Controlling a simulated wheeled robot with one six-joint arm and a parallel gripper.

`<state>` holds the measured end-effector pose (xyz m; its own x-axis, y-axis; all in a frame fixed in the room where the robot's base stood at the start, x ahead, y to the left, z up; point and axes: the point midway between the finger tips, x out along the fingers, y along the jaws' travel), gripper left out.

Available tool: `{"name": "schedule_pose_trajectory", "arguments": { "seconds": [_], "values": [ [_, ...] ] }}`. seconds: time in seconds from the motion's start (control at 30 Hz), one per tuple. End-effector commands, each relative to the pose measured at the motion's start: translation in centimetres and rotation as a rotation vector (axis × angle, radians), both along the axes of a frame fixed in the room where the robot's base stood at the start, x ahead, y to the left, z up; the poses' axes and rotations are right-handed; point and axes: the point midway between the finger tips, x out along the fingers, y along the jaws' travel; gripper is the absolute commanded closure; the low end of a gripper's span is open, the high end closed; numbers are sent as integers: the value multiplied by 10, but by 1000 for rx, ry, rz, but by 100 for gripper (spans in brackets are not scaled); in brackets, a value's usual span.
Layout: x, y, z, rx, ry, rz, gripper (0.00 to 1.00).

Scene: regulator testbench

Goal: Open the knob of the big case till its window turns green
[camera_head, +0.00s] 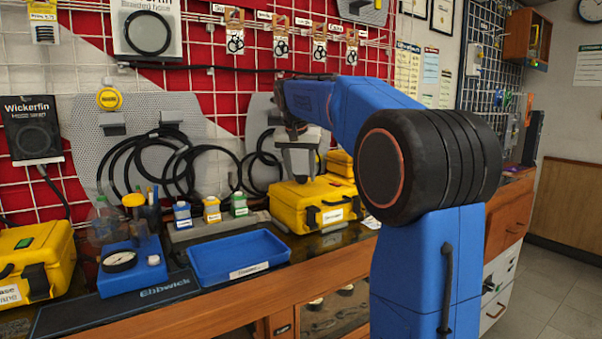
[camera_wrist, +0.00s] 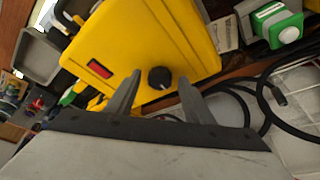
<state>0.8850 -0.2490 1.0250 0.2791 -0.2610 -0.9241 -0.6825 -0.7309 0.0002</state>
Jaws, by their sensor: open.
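A yellow case (camera_head: 318,205) with black latches and a white label stands on the bench below my gripper (camera_head: 300,163). In the wrist view, this yellow case (camera_wrist: 150,42) shows a red window (camera_wrist: 99,68) and a round black knob (camera_wrist: 159,77) with a light pointer mark. My gripper is open, its two fingers to the left and right of the knob in the wrist view. I cannot tell how far above the knob the fingertips are, and nothing is held. The case's label is too small to read surely.
Another yellow case (camera_head: 38,262) with a green window stands at the far left. A blue tray (camera_head: 205,268), a gauge on a blue block (camera_head: 130,272) and small bottles (camera_head: 211,211) stand between. Black hoses (camera_head: 165,160) hang on the wall behind.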

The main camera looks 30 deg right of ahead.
Motion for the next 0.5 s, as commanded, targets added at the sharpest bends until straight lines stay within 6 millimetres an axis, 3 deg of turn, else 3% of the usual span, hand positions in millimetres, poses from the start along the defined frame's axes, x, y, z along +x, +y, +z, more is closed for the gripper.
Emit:
{"name": "schedule_pose_trajectory", "arguments": {
  "seconds": [0.23,0.4,0.5],
  "values": [
    [0,0,0,0,0,0,52],
    [0,0,0,0,0,0,93],
    [0,0,0,0,0,0,93]
  ]
}}
